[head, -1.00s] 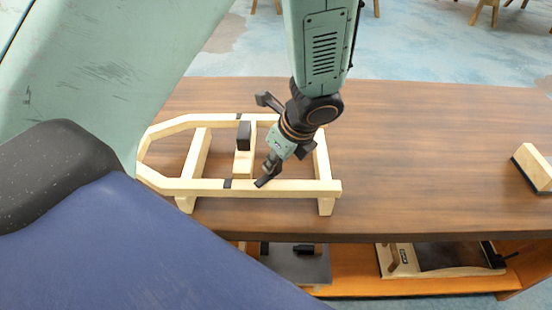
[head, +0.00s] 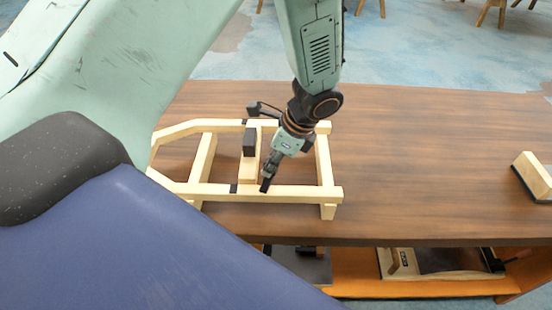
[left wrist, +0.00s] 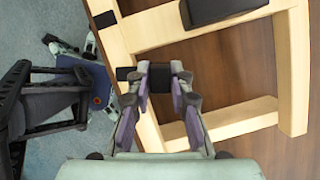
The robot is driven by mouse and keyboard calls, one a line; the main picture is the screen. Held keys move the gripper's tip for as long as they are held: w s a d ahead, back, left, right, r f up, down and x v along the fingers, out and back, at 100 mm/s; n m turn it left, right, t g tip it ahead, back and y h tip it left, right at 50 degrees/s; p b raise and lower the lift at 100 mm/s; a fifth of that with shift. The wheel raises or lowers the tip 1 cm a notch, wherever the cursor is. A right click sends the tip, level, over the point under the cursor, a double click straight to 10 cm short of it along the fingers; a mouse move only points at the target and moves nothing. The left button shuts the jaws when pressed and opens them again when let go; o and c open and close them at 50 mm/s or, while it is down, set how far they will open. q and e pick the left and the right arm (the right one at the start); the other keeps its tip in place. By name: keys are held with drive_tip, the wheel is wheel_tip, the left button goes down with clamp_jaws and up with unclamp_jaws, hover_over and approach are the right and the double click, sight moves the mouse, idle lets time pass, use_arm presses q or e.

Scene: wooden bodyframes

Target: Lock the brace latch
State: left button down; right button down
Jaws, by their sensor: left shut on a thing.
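The wooden bodyframe (head: 300,192) lies on the table, with rails joined by crosspieces. A dark block (head: 249,142) sits on its middle brace; it also shows at the top of the left wrist view (left wrist: 212,8). A dark strip (head: 233,189) marks the near rail. My left gripper (head: 265,184) points down at the near rail, just right of that strip. In the left wrist view its fingers (left wrist: 160,88) close around a small black piece (left wrist: 159,77) at the rail, which looks like the latch. The piece is mostly hidden in the head view. My right gripper is out of view.
A wooden block with a dark base (head: 533,176) stands at the table's right end. The wooden table (head: 430,165) is clear between it and the frame. A lower shelf (head: 365,286) holds a wood-edged dark board (head: 440,260) and other dark items.

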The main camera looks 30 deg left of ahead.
use_arm(q)
drive_tip(key=shift+s+a+r+n+g+p, duration=0.1)
drive_tip(key=shift+a+n+g+p, duration=0.25)
drive_tip(key=shift+n, duration=0.45)
drive_tip(key=shift+s+a+n+g+p, duration=0.1)
drive_tip(key=shift+a+n+g+p, duration=0.25)
drive_tip(key=shift+n, duration=0.45)
drive_tip(key=c, duration=1.2)
unclamp_jaws()
drive_tip(key=shift+s+h, duration=0.1)
drive_tip(key=shift+h, duration=0.2)
drive_tip(key=shift+d, duration=0.1)
drive_tip(key=shift+w+d+r, duration=0.1)
drive_tip(key=shift+w+r, duration=0.1)
drive_tip(key=shift+r, duration=0.15)
drive_tip(key=v, duration=1.1)
drive_tip(key=shift+s+d, duration=0.1)
